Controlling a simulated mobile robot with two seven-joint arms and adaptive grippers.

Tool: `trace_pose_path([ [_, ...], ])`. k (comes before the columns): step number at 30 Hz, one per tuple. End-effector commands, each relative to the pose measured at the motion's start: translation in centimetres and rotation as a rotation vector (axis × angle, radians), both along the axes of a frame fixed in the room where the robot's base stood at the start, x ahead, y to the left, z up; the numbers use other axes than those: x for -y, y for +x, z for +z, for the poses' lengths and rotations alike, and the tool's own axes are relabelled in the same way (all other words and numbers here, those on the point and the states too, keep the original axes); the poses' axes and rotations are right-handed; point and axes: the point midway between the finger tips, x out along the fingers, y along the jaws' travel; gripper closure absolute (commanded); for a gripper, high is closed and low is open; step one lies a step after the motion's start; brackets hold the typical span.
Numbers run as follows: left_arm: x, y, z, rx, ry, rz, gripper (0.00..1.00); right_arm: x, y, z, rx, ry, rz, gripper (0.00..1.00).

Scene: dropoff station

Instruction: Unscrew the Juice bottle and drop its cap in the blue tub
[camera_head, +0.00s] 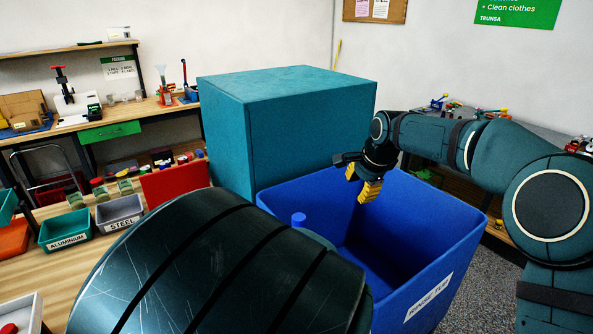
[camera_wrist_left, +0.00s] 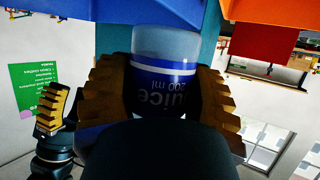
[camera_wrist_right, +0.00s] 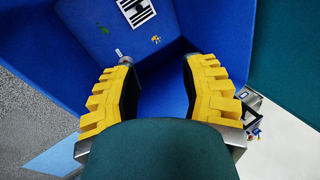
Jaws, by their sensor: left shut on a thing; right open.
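My left gripper (camera_wrist_left: 160,74) is shut on the Juice bottle (camera_wrist_left: 165,92), which shows upside down in the left wrist view with a dark blue label and a pale clear base. In the head view my left arm hides the bottle's body; a blue cap (camera_head: 299,219) shows just above the arm, beside the blue tub's near left edge. The blue tub (camera_head: 432,215) is a large bin labelled RINSE TUB. My right gripper (camera_head: 364,182) is open and empty above the tub. Its yellow fingers point down into the tub in the right wrist view (camera_wrist_right: 158,62).
A large teal box (camera_head: 300,125) stands behind the tub. On the left bench (camera_head: 70,280) are labelled bins, Aluminium (camera_head: 65,231) and Steel (camera_head: 120,212), and a red box (camera_head: 175,184). A black-and-white marker (camera_wrist_right: 136,11) and small bits (camera_wrist_right: 155,39) show inside the tub.

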Motion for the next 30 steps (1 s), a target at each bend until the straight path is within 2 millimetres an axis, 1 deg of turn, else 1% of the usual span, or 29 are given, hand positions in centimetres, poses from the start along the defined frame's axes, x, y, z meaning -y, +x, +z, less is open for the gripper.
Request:
trace_pose_path([
  [1, 0.0, 0.0, 0.0, 0.000, 0.000, 0.000, 1.00, -2.3, -0.8, 0.8, -0.040, 0.004, 0.003, 0.57],
  [3, 0.0, 0.0, 0.0, 0.000, 0.000, 0.000, 1.00, -4.9, -2.3, 1.9, -0.103, 0.004, -0.010, 0.57],
  [5, 0.0, 0.0, 0.0, 0.000, 0.000, 0.000, 1.00, -7.0, -3.6, 2.9, -0.156, -0.003, -0.024, 0.57],
  [6, 0.0, 0.0, 0.0, 0.000, 0.000, 0.000, 1.00, -8.4, -4.6, 3.6, -0.190, -0.011, -0.035, 0.57],
  [9, 0.0, 0.0, 0.0, 0.000, 0.000, 0.000, 1.00, -11.1, -7.0, 5.2, -0.267, -0.039, -0.067, 0.57],
  [12, 0.0, 0.0, 0.0, 0.000, 0.000, 0.000, 1.00, -13.2, -9.3, 6.7, -0.327, -0.074, -0.103, 0.57],
  [16, 0.0, 0.0, 0.0, 0.000, 0.000, 0.000, 1.00, -14.8, -11.4, 8.1, -0.375, -0.112, -0.142, 0.57],
  [18, 0.0, 0.0, 0.0, 0.000, 0.000, 0.000, 1.00, -15.2, -12.1, 8.5, -0.390, -0.127, -0.156, 0.57],
  [21, 0.0, 0.0, 0.0, 0.000, 0.000, 0.000, 1.00, -15.5, -12.6, 8.7, -0.401, -0.138, -0.168, 0.57],
  [25, 0.0, 0.0, 0.0, 0.000, 0.000, 0.000, 1.00, -15.5, -12.7, 7.6, -0.406, -0.143, -0.172, 0.57],
  [30, 0.0, 0.0, 0.0, 0.000, 0.000, 0.000, 1.00, -15.4, -12.7, 5.0, -0.407, -0.142, -0.172, 0.57],
])
